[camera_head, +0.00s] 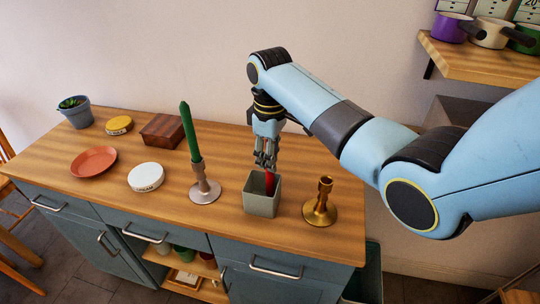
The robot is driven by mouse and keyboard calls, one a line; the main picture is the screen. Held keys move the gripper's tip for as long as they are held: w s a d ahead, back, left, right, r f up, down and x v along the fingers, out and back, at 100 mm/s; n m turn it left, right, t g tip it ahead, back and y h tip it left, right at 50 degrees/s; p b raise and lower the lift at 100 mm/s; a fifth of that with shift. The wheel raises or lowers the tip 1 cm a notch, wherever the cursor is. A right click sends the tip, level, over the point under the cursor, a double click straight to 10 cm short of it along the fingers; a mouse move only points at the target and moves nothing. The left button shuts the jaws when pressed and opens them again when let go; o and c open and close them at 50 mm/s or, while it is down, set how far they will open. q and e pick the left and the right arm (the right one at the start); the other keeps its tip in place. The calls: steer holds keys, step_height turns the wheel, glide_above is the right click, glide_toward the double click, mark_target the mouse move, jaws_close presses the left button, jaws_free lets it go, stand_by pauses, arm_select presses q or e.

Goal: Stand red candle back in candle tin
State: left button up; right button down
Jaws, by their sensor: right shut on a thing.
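The red candle (269,182) is in my right gripper (266,165), which points down over the candle tin (262,205). My right gripper is shut on the candle near its top. The tin is a grey-green square container on the wooden sideboard. The candle's lower part is inside the tin's opening, and its bottom end is hidden by the tin's front wall. I cannot tell whether it touches the tin's floor. My left gripper is not in view.
A brass candlestick (321,205) stands close right of the tin. A silver candlestick (205,190) with a green candle (190,131) stands to its left. A white round tin (146,177), terracotta plate (94,161), wooden box (163,131), yellow tin (119,125) and potted plant (76,113) are farther left.

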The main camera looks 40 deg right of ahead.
steer(key=shift+f+b, duration=0.45)
steer(key=shift+f, duration=0.55)
steer(key=c, duration=1.1)
jaws_free()
step_height(320, 180, up, 12)
steer(key=shift+f, duration=0.1)
